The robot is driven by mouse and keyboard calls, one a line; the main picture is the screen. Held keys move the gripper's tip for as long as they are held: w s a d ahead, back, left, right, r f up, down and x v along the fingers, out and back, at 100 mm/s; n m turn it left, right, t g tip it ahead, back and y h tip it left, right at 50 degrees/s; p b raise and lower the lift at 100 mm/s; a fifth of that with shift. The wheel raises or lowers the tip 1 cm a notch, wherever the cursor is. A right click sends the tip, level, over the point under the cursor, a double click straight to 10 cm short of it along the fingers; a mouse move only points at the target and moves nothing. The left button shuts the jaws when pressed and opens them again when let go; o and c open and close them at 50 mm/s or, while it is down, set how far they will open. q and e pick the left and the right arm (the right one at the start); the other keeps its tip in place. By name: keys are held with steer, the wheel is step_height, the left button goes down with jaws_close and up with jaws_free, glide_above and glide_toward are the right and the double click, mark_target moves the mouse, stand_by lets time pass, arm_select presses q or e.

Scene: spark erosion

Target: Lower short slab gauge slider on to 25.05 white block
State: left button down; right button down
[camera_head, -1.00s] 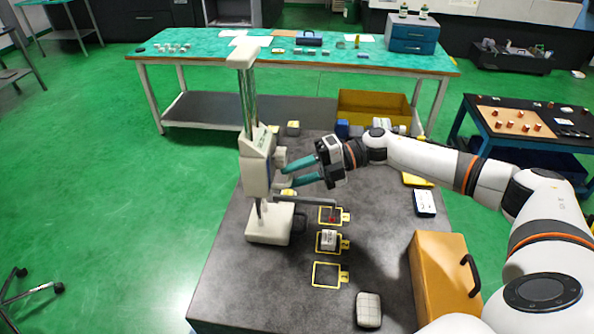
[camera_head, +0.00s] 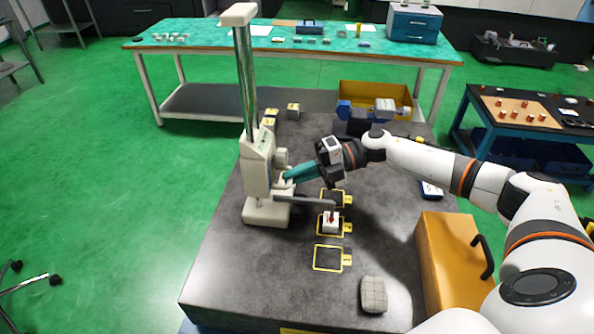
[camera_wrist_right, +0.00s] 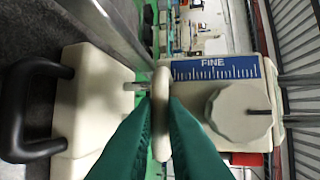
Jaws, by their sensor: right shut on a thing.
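The height gauge has a cream base (camera_head: 268,213), a tall metal column (camera_head: 247,85) and a cream slider (camera_head: 257,165) with an arm (camera_head: 308,199) reaching right. Its red-tipped probe (camera_head: 332,211) is at the white block (camera_head: 331,224), which sits in the middle yellow frame; I cannot tell whether they touch. My right gripper (camera_head: 287,177) is at the slider's right side. In the right wrist view my gripper (camera_wrist_right: 161,105) is shut on the rim of a cream wheel (camera_wrist_right: 161,125), beside a "FINE" scale (camera_wrist_right: 213,70) and a knob (camera_wrist_right: 240,112). My left gripper is out of view.
An empty yellow frame (camera_head: 328,258) lies nearer on the dark slab (camera_head: 225,265). A grey pad (camera_head: 373,294) and an orange case (camera_head: 448,260) stand to the right. Small blocks (camera_head: 293,110) and a blue vise-like tool (camera_head: 375,112) lie at the back.

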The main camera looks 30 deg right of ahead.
steer(key=shift+s+f, duration=0.1)
steer(key=shift+f, duration=0.25)
steer(key=c, duration=1.5)
jaws_free()
steer(key=b+v, duration=0.3)
steer(key=v, duration=0.9)
steer(key=shift+b, duration=0.3)
steer(key=shift+r, duration=0.15)
